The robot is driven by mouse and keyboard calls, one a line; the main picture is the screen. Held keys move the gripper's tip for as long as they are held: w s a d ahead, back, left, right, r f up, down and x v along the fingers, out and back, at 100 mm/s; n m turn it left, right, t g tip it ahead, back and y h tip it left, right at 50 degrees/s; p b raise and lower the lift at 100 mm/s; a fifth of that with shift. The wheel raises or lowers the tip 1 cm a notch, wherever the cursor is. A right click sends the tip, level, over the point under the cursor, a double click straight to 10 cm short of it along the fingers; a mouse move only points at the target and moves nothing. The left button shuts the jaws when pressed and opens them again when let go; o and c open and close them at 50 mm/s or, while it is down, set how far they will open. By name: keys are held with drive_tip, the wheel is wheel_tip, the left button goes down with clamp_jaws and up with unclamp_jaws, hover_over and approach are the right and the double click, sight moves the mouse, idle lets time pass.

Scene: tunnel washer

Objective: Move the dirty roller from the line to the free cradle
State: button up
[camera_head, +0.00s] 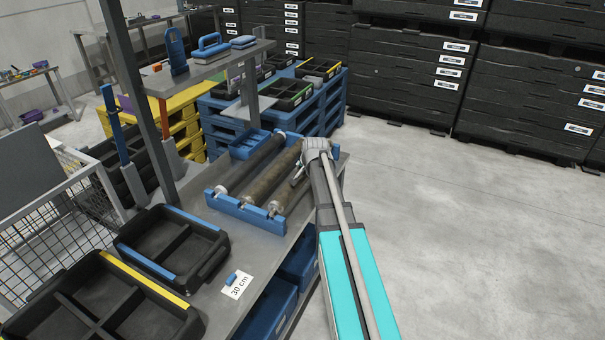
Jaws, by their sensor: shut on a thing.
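The dirty roller (271,178) is long and brown. It lies slanted at the blue cradle rack (246,212) on the grey bench. A dark grey roller (252,162) lies parallel on its left, its near end on the rack. My gripper (299,176) is at the right side of the brown roller, near its far half, and is shut on it. My wrist and arm hide part of the fingers and the rack's right side. I cannot tell whether the brown roller is clear of the rack. Which cradle is free is not clear from this view.
A small blue tray (250,144) sits behind the rollers. Black bins with blue (158,265) and yellow (145,279) edges stand in front, beside a "30 cm" label (237,285). A grey post (140,95) rises at the left. Open floor (460,230) lies to the right.

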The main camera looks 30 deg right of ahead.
drive_tip(key=shift+f, duration=0.15)
drive_tip(key=shift+f+b, duration=0.75)
drive_tip(key=shift+b, duration=0.1)
idle(0.3)
drive_tip(key=o, duration=1.3)
drive_tip(key=shift+a, duration=0.1)
